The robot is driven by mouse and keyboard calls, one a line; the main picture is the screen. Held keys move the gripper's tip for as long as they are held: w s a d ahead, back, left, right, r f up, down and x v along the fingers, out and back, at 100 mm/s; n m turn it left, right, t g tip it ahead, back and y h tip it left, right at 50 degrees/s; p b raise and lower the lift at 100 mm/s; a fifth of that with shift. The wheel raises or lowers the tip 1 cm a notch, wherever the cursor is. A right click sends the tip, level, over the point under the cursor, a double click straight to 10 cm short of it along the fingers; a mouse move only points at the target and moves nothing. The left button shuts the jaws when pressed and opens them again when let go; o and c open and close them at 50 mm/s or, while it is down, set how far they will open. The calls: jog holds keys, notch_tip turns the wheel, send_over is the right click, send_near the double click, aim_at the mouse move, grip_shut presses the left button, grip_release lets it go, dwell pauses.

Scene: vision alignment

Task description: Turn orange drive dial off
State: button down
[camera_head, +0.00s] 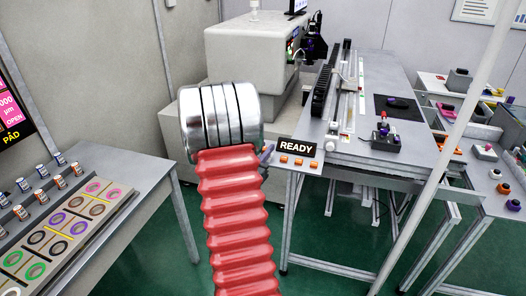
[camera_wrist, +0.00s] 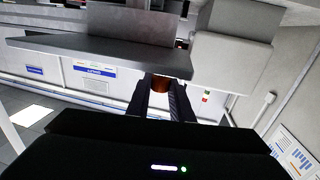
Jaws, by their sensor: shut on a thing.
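In the wrist view, the dark fingers of my gripper (camera_wrist: 161,92) reach up under a grey ledge. Between their tips is a round orange-brown dial (camera_wrist: 160,84), and the gripper is shut on it. The dial is in shadow, so its turned position and any mark on it cannot be told. In the head view my red ribbed arm and silver joint stand in front, and my fingers are mostly hidden behind them, near the left corner of the READY panel (camera_head: 297,146). Small orange controls (camera_head: 299,162) sit in a row under that panel.
A grey machine bench (camera_head: 385,75) with a dark rail (camera_head: 332,78) extends behind the panel. A side table (camera_head: 120,165) with bottles and coloured rings stands at left. A pale pole (camera_head: 440,150) crosses the right. The ledge (camera_wrist: 110,48) hangs close above my fingers.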

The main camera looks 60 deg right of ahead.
jog(key=shift+s+d+n+t, duration=0.1)
jog(key=shift+n+t, duration=0.2)
jog(key=shift+t, duration=0.2)
jog(key=shift+s+d+r+n+t+y, duration=0.1)
jog(key=shift+n+t+y, duration=0.35)
jog(key=shift+n+t, duration=1.05)
jog(key=shift+n+t+y, duration=0.45)
jog(key=shift+n+t, duration=0.45)
jog(key=shift+t, duration=1.2)
jog(key=shift+n+t+y, duration=1.4)
jog(key=shift+n+t, duration=0.2)
jog(key=shift+t, duration=0.5)
jog(key=shift+n+t+y, duration=0.5)
jog(key=shift+t+y, duration=0.1)
jog(key=shift+n+t+y, duration=0.3)
jog(key=c, duration=1.6)
grip_release()
jog(key=shift+w, duration=0.2)
jog(key=shift+o, duration=0.2)
jog(key=v, duration=1.4)
